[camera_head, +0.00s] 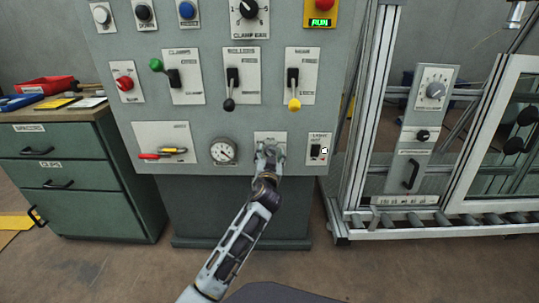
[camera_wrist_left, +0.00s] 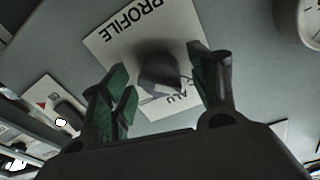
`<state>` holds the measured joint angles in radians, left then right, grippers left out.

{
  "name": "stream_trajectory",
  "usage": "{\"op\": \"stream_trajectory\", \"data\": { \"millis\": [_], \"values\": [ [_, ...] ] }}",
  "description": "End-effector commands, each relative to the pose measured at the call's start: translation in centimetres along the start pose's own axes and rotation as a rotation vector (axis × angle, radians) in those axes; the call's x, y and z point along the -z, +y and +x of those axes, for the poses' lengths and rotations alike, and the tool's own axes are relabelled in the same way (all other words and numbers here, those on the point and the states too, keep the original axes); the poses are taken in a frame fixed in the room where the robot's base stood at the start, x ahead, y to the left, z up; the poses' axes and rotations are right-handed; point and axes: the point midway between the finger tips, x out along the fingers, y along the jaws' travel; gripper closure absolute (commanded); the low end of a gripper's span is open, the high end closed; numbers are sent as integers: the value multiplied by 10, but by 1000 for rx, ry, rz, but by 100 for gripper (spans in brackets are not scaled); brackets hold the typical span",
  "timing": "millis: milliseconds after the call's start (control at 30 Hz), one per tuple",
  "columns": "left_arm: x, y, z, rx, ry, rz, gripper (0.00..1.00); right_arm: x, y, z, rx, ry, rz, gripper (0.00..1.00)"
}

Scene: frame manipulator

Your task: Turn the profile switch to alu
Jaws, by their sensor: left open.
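The profile switch is a dark knob (camera_wrist_left: 160,70) on a pale plate (camera_wrist_left: 110,45) lettered PROFILE, which appears turned over and tilted in the left wrist view. The letters ALU show at the plate's lower edge, and other lettering is covered by the knob. My left gripper (camera_wrist_left: 158,76) is open, with a green-padded finger on each side of the knob. I cannot tell whether the pads touch it. In the head view my left gripper (camera_head: 269,152) is in front of the plate (camera_head: 270,136) and hides the knob. My right gripper is not in view.
Levers with black (camera_head: 229,104) and yellow (camera_head: 294,104) ends stick out above. A drawer cabinet (camera_head: 60,170) stands left, and an aluminium frame (camera_head: 370,120) right.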

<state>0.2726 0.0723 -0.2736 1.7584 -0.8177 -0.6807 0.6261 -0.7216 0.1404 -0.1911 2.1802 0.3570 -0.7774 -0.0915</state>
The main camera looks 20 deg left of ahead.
Motion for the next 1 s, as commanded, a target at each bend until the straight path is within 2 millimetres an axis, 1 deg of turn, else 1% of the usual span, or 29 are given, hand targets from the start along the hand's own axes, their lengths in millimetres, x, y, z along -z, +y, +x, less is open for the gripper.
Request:
{"op": "stream_trajectory", "data": {
  "millis": [200,233,567,1000],
  "values": [
    [0,0,0,0,0,0,39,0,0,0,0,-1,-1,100],
    [0,0,0,0,0,0,42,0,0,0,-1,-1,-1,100],
    [0,0,0,0,0,0,84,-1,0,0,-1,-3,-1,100],
    [1,0,0,-1,-2,40,85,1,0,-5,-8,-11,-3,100]
  ]
}}
